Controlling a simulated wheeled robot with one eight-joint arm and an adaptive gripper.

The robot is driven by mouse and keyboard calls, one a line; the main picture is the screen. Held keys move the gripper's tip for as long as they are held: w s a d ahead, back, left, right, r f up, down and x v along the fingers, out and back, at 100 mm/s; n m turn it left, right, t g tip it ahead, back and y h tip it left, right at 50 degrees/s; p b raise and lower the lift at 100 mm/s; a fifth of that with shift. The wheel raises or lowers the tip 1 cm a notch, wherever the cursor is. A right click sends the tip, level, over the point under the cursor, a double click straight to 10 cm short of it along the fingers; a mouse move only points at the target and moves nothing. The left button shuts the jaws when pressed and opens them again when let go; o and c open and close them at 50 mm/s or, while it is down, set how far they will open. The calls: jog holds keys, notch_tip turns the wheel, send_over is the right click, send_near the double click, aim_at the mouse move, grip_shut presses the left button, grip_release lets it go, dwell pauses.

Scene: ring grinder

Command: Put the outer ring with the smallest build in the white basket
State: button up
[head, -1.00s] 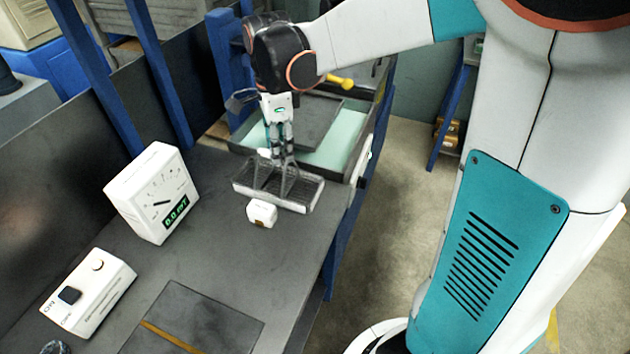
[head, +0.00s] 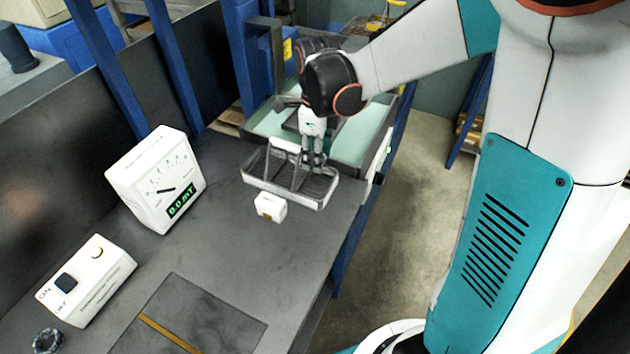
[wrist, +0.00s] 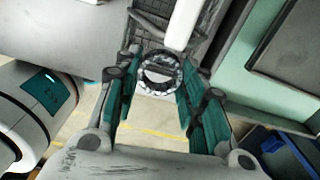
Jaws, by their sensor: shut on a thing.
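My gripper (head: 314,168) is low over the back right part of the wire basket in the head view. The basket (head: 262,188) is pale grey, with a raised handle across it, and stands near the right edge of the dark table. In the wrist view my gripper (wrist: 160,88) is shut on a grey metal ring (wrist: 162,57), held between the teal finger pads. Part of the basket mesh (wrist: 150,24) shows beyond the ring. The ring is too small to make out in the head view. Another dark ring (head: 47,340) lies at the lower left.
A small white block (head: 270,207) stands just in front of the basket. A white dial meter (head: 157,182) and a white switch box (head: 88,281) stand at the left. A tray of pale green liquid (head: 270,123) is behind the basket. The table's right side drops to the floor.

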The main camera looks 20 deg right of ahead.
aim_at(317, 190)
notch_tip(317, 190, down, 10)
jog(key=b, duration=0.3)
jog(key=shift+f, duration=0.1)
jog(key=o, duration=0.7)
jog(key=shift+f, duration=0.15)
jog(key=shift+o, duration=0.9)
